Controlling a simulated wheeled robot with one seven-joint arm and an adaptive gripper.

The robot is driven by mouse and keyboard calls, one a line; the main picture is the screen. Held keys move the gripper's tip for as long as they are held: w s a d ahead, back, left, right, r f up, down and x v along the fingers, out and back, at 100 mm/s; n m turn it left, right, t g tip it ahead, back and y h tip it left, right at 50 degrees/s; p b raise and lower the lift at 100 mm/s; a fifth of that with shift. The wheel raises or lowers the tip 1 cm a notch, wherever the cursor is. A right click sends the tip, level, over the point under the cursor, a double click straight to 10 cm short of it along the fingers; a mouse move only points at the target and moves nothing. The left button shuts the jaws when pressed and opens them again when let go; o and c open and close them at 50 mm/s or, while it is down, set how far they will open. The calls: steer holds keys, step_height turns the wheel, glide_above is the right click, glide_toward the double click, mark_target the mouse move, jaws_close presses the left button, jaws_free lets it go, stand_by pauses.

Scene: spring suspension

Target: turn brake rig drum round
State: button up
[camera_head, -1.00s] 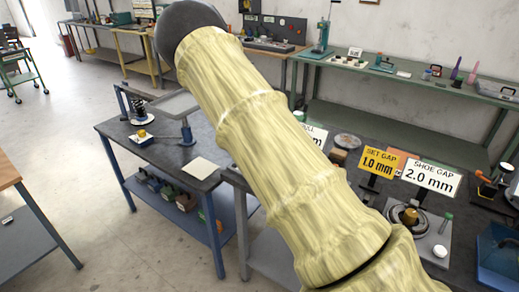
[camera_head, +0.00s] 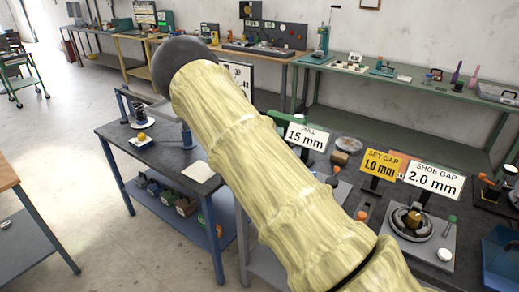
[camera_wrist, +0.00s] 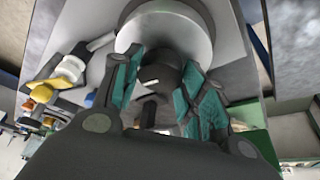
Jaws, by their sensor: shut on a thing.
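In the wrist view my gripper (camera_wrist: 157,85) has its teal-padded fingers on both sides of a dark round-ended knob (camera_wrist: 160,72) and is shut on it. A large pale round body (camera_wrist: 168,28) lies just beyond the knob. I cannot tell for sure whether this is the brake rig drum. In the head view my arm crosses the middle and hides the gripper and what it holds. A round rig (camera_head: 411,222) with a brass-coloured centre sits on a grey plate in front of the SHOE GAP 2.0 mm sign (camera_head: 434,181); no gripper shows at it.
The SET GAP 1.0 mm sign (camera_head: 381,164) and PULL 15 mm sign (camera_head: 307,137) stand on the dark bench. A blue bin (camera_head: 501,255) is at its right. A blue-legged table (camera_head: 175,165) holds a spring and a yellow ball.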

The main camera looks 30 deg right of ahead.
stand_by(0.3)
steer(key=o, duration=1)
steer(key=shift+o, duration=0.2)
steer(key=v, duration=1.2)
